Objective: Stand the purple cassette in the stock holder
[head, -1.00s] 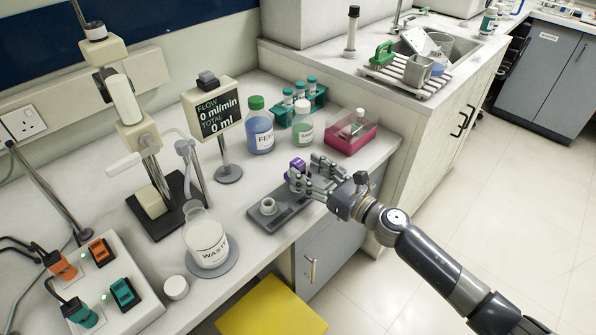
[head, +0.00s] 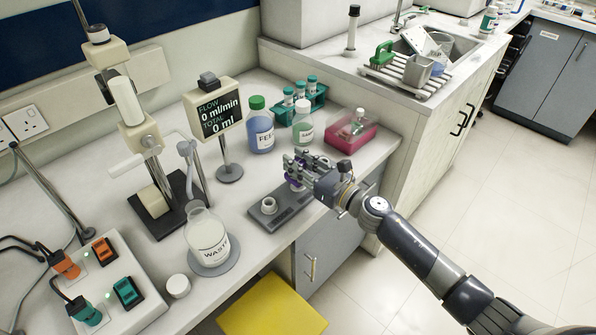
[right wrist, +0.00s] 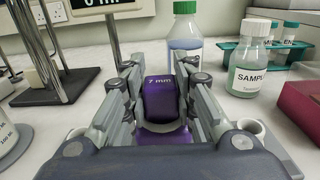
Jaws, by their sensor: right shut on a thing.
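My right gripper (head: 304,167) is over the far end of a grey tray-like block (head: 291,213) at the bench's front edge, which I take for the stock holder. It is shut on the purple cassette (right wrist: 160,98), which is marked "7 mm" and sits between the fingers in the right wrist view. In the head view the fingers hide most of the cassette; a little purple (head: 295,184) shows below them. I cannot tell whether its bottom touches the grey block. A small white round piece (head: 269,206) stands on the block's near end. My left gripper is not in view.
Behind the gripper stand a blue feed bottle (head: 260,130), a sample bottle (head: 304,127), a teal tube rack (head: 301,108) and a pink tray (head: 352,138). The flow display (head: 213,112) and waste flask (head: 207,238) are to the left. Bench is clear between flask and block.

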